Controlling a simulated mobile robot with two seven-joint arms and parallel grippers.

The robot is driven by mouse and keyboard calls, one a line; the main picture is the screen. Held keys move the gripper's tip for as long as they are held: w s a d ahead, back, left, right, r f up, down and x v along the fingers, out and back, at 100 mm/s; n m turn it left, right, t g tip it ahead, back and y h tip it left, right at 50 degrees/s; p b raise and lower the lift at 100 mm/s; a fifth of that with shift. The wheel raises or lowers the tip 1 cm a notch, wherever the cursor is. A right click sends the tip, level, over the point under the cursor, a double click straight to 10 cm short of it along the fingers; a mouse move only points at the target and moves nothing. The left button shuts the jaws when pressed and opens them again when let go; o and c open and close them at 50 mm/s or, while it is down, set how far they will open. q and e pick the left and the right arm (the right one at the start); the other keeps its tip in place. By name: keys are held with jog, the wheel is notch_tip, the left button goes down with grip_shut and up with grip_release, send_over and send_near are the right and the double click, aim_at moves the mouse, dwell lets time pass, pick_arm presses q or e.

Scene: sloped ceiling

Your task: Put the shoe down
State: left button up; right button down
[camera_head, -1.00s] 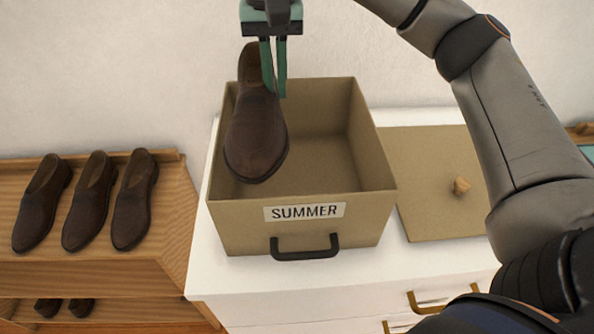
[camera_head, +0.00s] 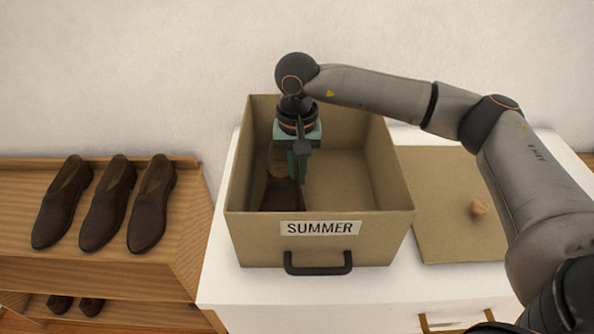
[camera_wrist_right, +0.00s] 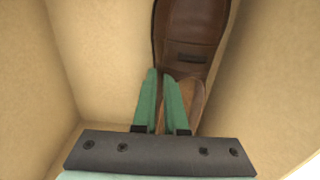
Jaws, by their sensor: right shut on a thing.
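A brown leather shoe (camera_head: 281,192) is inside the left part of the tan box (camera_head: 386,190) labelled SUMMER. The box's front wall hides the shoe's lower end, so I cannot tell from the head view whether it touches the bottom. My right gripper (camera_head: 298,172) reaches down into the box and is shut on the shoe. In the right wrist view the green fingers (camera_wrist_right: 162,100) grip the edge of the shoe (camera_wrist_right: 190,45), with box walls on both sides. My left gripper is not in view.
The box stands open on a white cabinet (camera_head: 215,285). Its lid (camera_head: 445,200) with a wooden knob lies to the right. Three brown shoes (camera_head: 107,205) rest on a wooden rack (camera_head: 190,245) at left, with more on the shelf below. The right part of the box is empty.

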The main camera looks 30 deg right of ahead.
jog(key=shift+f, duration=0.25)
jog(key=c, duration=1)
grip_release()
jog(key=shift+o, duration=0.2)
jog(key=shift+r, duration=0.15)
notch_tip(320, 180, up, 12)
jog(key=b, duration=0.1)
